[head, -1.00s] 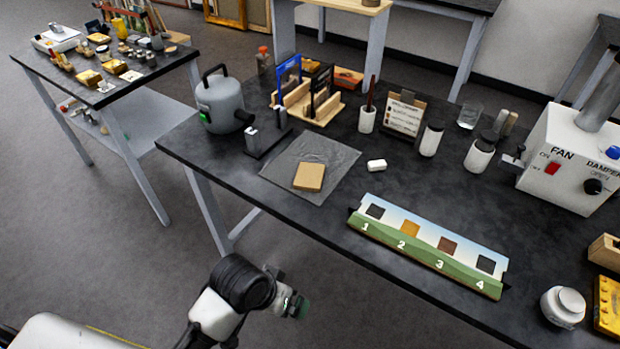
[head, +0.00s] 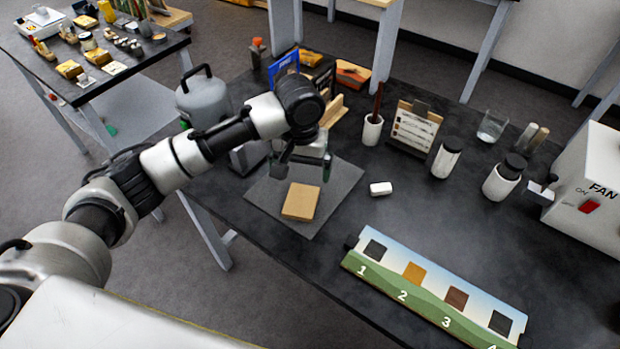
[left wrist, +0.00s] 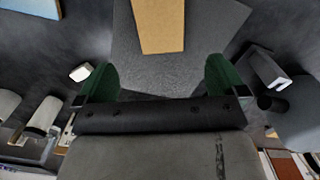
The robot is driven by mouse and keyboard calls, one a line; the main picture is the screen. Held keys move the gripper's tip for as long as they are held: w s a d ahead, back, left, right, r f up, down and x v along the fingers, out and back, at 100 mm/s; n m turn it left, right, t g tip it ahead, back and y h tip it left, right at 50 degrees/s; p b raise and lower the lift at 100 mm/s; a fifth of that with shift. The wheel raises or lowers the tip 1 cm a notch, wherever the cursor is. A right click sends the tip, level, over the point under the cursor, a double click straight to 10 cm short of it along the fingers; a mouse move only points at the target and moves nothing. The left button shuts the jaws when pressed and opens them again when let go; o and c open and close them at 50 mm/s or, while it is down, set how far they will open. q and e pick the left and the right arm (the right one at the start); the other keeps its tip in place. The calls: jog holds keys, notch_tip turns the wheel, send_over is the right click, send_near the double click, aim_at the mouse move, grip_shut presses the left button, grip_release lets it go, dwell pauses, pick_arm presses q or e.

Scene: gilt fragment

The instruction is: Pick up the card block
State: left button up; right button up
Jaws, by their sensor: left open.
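The card block, a flat tan block (head: 301,202), lies on a dark grey square mat (head: 338,189) on the black bench. My left gripper (head: 304,172) hangs above the mat, just behind the block, pointing down. It is open and empty. In the left wrist view the tan block (left wrist: 159,25) shows at the top, ahead of the fingers and partly cut off by the frame edge. The green-padded fingertips (left wrist: 160,82) stand wide apart, with grey mat (left wrist: 205,30) between and beyond them. My right gripper is in neither view.
A small white block (head: 381,188) lies right of the mat. A numbered colour strip (head: 430,290) is at the front. A grey kettle-like vessel (head: 203,98), a pen cup (head: 372,130), a card stand (head: 414,130) and jars (head: 446,158) stand behind. Bench between mat and strip is clear.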

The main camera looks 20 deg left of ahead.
aim_at(302, 198)
pick_arm(q)
jog(key=s+f, duration=0.2)
jog(key=f, duration=0.1)
jog(key=shift+f, duration=0.2)
jog(key=shift+w+f+p, duration=0.2)
jog(key=shift+w+f, duration=0.1)
jog(key=shift+f, duration=0.8)
jog(key=shift+w+f+p, duration=0.15)
jog(key=shift+w+f, duration=0.1)
jog(key=shift+f, duration=0.8)
jog(key=shift+w+f+p, duration=0.2)
jog(key=shift+w+f, duration=0.1)
jog(key=shift+f, duration=0.8)
jog(key=shift+c, duration=0.5)
jog(key=c, duration=0.8)
jog(key=shift+c, duration=0.2)
jog(key=shift+r, duration=0.15)
